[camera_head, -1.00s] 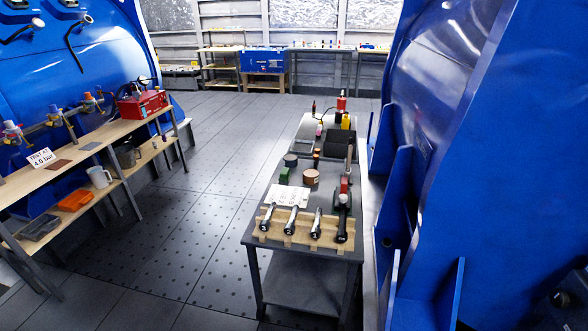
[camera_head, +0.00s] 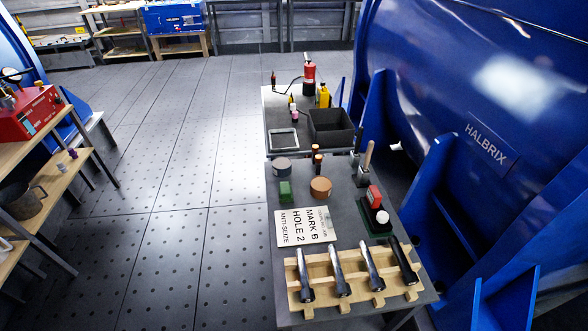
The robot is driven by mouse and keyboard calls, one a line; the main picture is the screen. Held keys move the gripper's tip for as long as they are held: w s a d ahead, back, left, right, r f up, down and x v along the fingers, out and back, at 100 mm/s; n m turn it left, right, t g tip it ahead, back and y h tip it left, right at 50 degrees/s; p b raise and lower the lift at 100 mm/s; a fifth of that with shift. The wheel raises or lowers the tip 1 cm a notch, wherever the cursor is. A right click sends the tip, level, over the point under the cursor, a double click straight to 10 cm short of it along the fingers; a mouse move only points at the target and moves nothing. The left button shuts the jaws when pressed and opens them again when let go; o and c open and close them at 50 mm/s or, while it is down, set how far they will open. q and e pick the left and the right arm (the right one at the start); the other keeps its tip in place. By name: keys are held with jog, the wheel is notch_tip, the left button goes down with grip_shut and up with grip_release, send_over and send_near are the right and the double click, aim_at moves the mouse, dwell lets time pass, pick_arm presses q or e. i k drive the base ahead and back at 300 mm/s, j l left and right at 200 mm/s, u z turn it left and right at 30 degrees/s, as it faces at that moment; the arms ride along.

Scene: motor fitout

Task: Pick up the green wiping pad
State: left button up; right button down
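The green wiping pad (camera_head: 285,191) is a small green block lying on the dark table (camera_head: 284,256), near its left edge. It sits just in front of a round grey tin (camera_head: 281,165) and to the left of a round brown tin (camera_head: 320,187). A white card (camera_head: 306,227) reading "MARK B HOLE 2 ANTI-SEIZE" lies in front of it. Nothing covers the pad. Neither of my grippers is in the head view.
A wooden rack (camera_head: 355,285) with several dark-and-silver tools stands at the table's front. A red-and-green device (camera_head: 376,212) is at the right, and a black bin (camera_head: 331,126) is farther back. A blue machine (camera_head: 470,120) flanks the right side. The floor (camera_head: 165,190) left of the table is open.

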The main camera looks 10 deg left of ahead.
aim_at(285, 192)
jog(key=i+j+z, duration=0.25)
jog(key=j+z, duration=0.2)
jog(key=j, duration=0.7)
jog(key=j+z, duration=0.5)
jog(key=j, duration=0.65)
